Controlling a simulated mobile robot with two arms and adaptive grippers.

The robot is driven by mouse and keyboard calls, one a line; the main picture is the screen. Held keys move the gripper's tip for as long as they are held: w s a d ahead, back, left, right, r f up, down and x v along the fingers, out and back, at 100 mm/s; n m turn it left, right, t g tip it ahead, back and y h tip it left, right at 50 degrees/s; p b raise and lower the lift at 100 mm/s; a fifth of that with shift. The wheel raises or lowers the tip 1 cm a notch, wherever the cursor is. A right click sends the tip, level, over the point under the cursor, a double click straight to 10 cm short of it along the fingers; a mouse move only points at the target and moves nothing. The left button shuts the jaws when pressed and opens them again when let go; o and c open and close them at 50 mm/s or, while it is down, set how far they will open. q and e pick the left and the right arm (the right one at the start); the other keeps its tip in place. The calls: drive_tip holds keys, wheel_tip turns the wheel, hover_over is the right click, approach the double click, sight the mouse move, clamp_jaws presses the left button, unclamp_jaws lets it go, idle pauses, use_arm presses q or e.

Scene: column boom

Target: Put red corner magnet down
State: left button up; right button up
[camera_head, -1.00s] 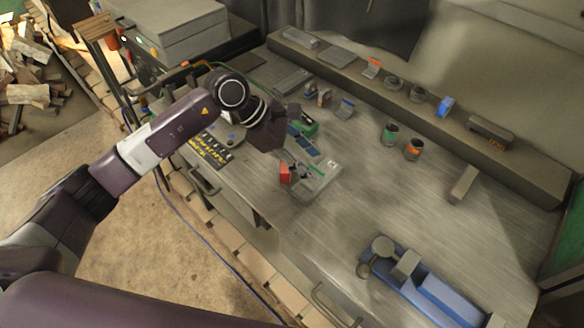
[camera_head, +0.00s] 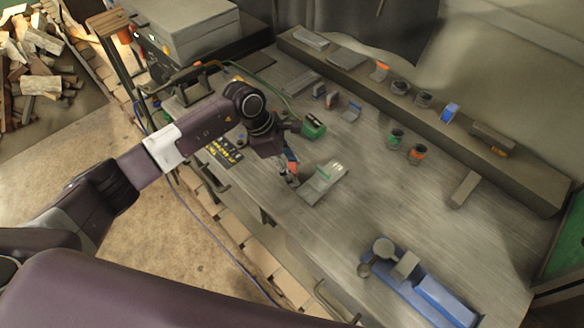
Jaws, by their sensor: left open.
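The red corner magnet (camera_head: 292,167) shows as a small red patch on the workbench side nearest me, just left of a flat grey tray (camera_head: 326,188). My left gripper (camera_head: 291,180) points down at this spot, with its grey fingers close beside the red piece. The jaws are open. The wrist hides part of this area, and I cannot tell whether a finger touches the magnet. My right gripper is not in view.
A blue tool holder (camera_head: 430,296) lies at the front right. A ledge (camera_head: 535,186) runs along the back. The bench middle is largely clear.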

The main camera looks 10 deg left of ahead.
use_arm(q)
drive_tip(key=shift+f, duration=0.15)
drive_tip(key=shift+c, duration=0.4)
drive_tip(key=c, duration=1)
drive_tip(key=shift+w, duration=0.1)
clamp_jaws()
